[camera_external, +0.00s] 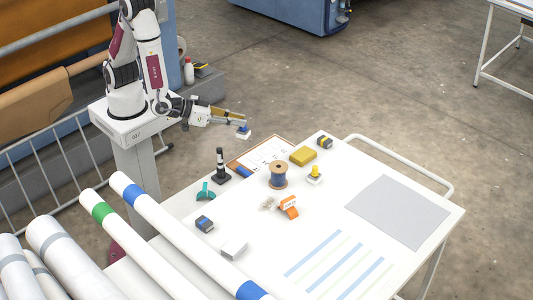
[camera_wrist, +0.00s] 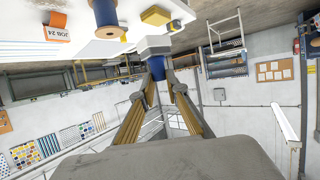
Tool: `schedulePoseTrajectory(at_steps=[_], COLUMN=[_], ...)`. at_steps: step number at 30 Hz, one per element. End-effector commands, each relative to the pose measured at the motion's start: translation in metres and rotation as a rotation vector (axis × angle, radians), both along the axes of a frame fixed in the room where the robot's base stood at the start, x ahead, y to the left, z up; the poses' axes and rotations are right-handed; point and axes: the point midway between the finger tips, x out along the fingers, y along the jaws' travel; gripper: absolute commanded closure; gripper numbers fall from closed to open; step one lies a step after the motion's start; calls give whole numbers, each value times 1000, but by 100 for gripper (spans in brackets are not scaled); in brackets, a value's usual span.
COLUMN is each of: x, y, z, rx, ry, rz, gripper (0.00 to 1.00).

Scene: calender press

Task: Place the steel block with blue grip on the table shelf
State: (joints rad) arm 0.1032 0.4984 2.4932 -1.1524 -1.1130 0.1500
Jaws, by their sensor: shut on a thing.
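The steel block with blue grip (camera_external: 243,134) hangs from my gripper (camera_external: 242,122), off the table's far left edge and above the floor. In the wrist view the pale block (camera_wrist: 154,43) sits beyond the fingertips, with its blue grip (camera_wrist: 156,67) between the fingers of my gripper (camera_wrist: 161,78). My gripper is shut on the blue grip. The white table (camera_external: 330,215) stands to the right of and nearer than the held block. I cannot make out a separate shelf under the tabletop.
Long rolls (camera_external: 190,235) lie at the left. The grey mat (camera_external: 398,211) is bare.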

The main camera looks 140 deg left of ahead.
Motion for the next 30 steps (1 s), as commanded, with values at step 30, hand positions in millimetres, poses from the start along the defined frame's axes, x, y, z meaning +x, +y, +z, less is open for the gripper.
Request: schedulePoseTrajectory(at_steps=[30], x=[-32], y=[-1], z=[-44], rx=[2], ry=[4], rz=[35], gripper=[100])
